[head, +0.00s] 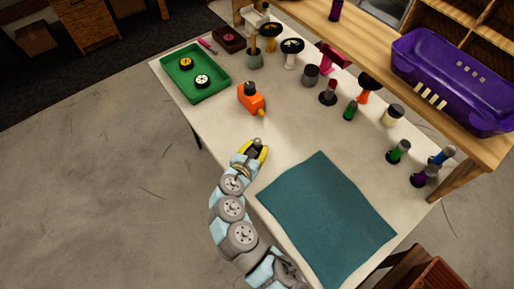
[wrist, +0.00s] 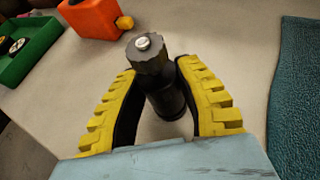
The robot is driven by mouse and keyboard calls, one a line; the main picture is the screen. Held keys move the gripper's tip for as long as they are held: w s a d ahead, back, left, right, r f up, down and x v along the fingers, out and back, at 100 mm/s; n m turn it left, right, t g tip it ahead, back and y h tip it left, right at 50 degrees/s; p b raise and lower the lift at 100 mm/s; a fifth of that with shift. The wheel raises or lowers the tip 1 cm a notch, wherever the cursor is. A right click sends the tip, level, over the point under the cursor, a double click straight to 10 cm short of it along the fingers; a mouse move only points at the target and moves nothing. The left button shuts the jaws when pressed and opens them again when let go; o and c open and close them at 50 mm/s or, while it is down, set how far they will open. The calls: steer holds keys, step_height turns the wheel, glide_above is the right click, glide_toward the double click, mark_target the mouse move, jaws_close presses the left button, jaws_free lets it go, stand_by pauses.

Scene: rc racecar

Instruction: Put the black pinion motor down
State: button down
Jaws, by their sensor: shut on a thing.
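In the wrist view, the black pinion motor (wrist: 165,88) is between the two yellow ribbed fingers of my gripper (wrist: 160,105). It is a dark cylinder with a wider toothed top and a pale shaft tip. My gripper is shut on it. In the head view, my gripper (head: 257,152) is at the table's near left edge, left of the teal mat, and the motor's tip (head: 257,142) shows small between the fingers. The motor appears roughly upright over the pale table. I cannot tell whether its base touches the tabletop.
An orange block (head: 250,98) with a yellow knob stands beyond my gripper. A green tray (head: 222,93) holding small wheels is at the far left. The teal mat (head: 325,215) lies to the right. Several bottles and knobs line the back below a shelf. Pale table between is clear.

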steer(key=c, duration=0.8)
jaws_free()
